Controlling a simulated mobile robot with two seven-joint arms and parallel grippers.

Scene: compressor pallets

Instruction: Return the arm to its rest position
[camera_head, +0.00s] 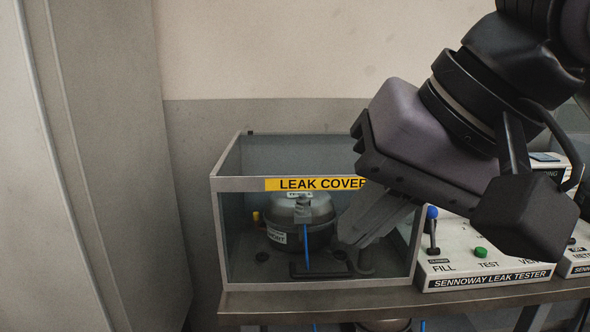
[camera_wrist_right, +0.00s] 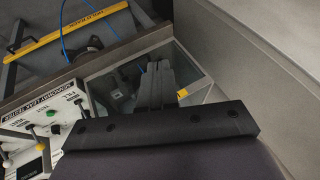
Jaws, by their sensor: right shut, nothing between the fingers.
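My right arm comes in from the upper right in the head view. Its gripper (camera_head: 352,236) is shut and empty, pointing down and left at the right part of the clear box marked LEAK COVER (camera_head: 240,184). Whether the fingertips are in front of the box or inside it is hard to tell. In the right wrist view the shut fingers (camera_wrist_right: 157,70) overlap the box (camera_wrist_right: 196,75). A dark compressor (camera_head: 307,222) with a blue tube stands in the box, left of the fingers. My left gripper is not in view.
The Sennoway leak tester (camera_head: 485,272), with a blue-topped lever and green button, stands right of the box, partly behind my arm. Both stand on a metal bench (camera_head: 330,300). A grey panel (camera_head: 90,160) rises at the left. The wall above the box is clear.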

